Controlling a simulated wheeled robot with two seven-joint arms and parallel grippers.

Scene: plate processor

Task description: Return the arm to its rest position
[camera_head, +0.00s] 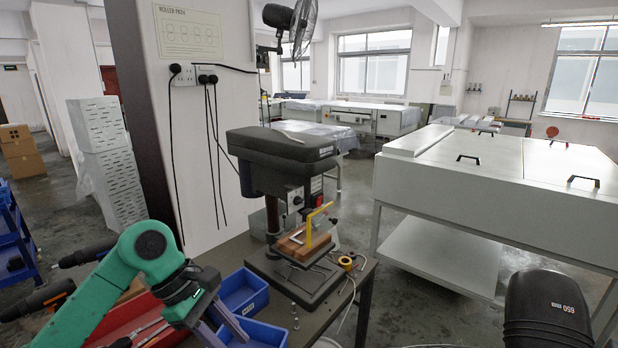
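My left arm is green and comes in from the lower left. Its elbow-like joint is raised and its dark wrist points down to the right. The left gripper (225,322) is at the low end of this arm, over the blue bins (243,291) at the front of the workbench. Its grey-purple fingers are partly seen against the bins, and I cannot tell how far apart they are. I see no object clearly held in it. My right gripper is not in view.
A drill press (285,160) stands on the bench, right of my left gripper, with a wooden block (300,246) and yellow piece (318,224) on its base. A red tray (130,322) lies under my arm. A white cabinet table (500,190) stands right. Floor shows between.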

